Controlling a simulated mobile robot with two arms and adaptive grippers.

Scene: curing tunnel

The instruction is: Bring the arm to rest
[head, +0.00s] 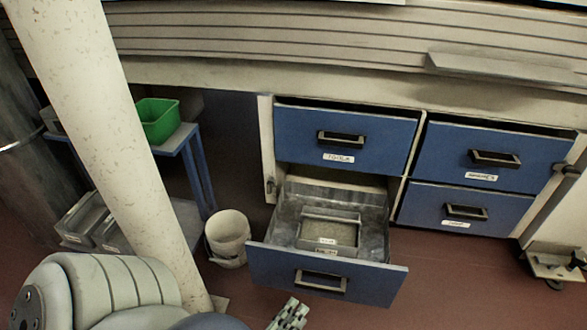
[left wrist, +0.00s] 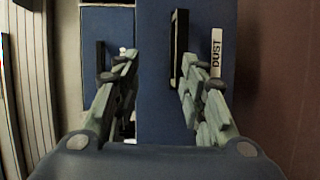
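My left arm comes in from the lower left in the head view. Only part of its gripper (head: 290,314) shows at the bottom edge, just in front of the pulled-out lower-left drawer (head: 325,278). In the left wrist view the two fingers of my left gripper (left wrist: 160,63) stand apart with nothing held between them. Beyond them is a blue drawer front (left wrist: 152,100) with a black handle (left wrist: 179,50) and a label reading DUST (left wrist: 216,52). I cannot tell whether the fingers touch it. My right gripper is not in view.
The open drawer holds a grey box (head: 330,232). Three other blue drawers look nearly closed. A white bucket (head: 228,238) stands left of the open drawer. A pale post (head: 105,130) rises in front of a blue table with a green bin (head: 158,120). Red floor is clear at lower right.

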